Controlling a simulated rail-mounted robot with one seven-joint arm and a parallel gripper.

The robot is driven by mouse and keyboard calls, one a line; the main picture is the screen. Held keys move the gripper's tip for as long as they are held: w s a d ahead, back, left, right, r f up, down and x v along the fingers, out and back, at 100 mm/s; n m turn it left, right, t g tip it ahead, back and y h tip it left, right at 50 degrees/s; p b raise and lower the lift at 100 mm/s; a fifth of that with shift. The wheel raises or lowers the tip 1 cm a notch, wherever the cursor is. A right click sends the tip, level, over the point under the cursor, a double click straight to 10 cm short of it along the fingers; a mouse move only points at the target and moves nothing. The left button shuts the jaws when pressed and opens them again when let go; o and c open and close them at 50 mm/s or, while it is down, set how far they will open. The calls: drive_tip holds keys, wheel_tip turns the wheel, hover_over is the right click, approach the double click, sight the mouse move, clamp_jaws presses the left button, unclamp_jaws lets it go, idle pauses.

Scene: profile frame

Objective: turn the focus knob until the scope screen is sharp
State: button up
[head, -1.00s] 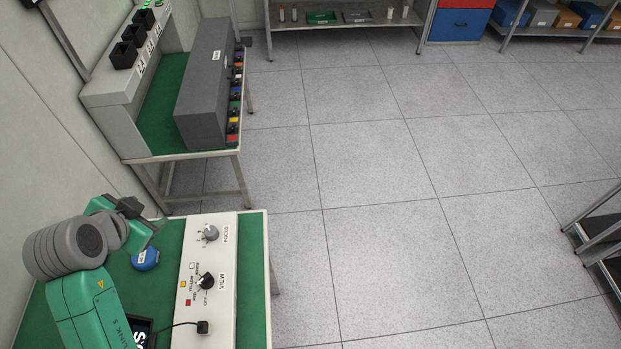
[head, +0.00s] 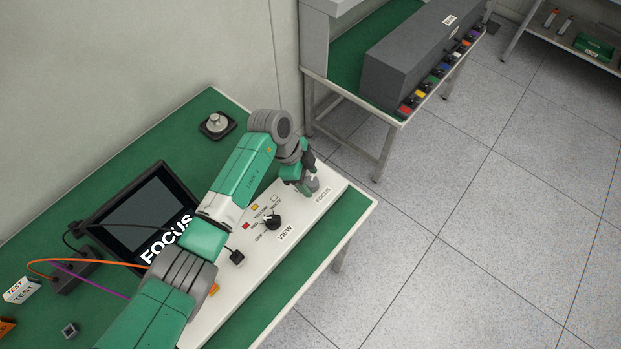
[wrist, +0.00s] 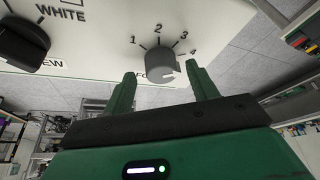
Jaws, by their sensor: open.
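The grey focus knob (head: 312,185) stands at the far right end of the white panel (head: 335,187). In the wrist view the knob (wrist: 160,65) lies between the two green fingertips, with numbers 1 to 4 around its edge. My gripper (head: 306,176) is open, with visible gaps on both sides of the knob. A pale notch shows on the knob's right side. The scope screen (head: 143,212) is dark with large white FOCUS lettering that reads clearly at this size; my arm may cover part of it.
The black VIEW knob (head: 271,222) sits on the same panel near small coloured squares. A cable plug (head: 237,257) is nearer my arm. A round silver-topped object (head: 216,123) stands on the green bench top. A grey box (head: 415,55) stands on another table behind.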

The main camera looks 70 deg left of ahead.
drive_tip(key=shift+w+d+f, duration=0.1)
drive_tip(key=shift+w+f, duration=0.05)
drive_tip(key=shift+f, duration=0.15)
drive_tip(key=shift+c, duration=0.2)
drive_tip(key=c, duration=1)
drive_tip(key=shift+o, duration=0.2)
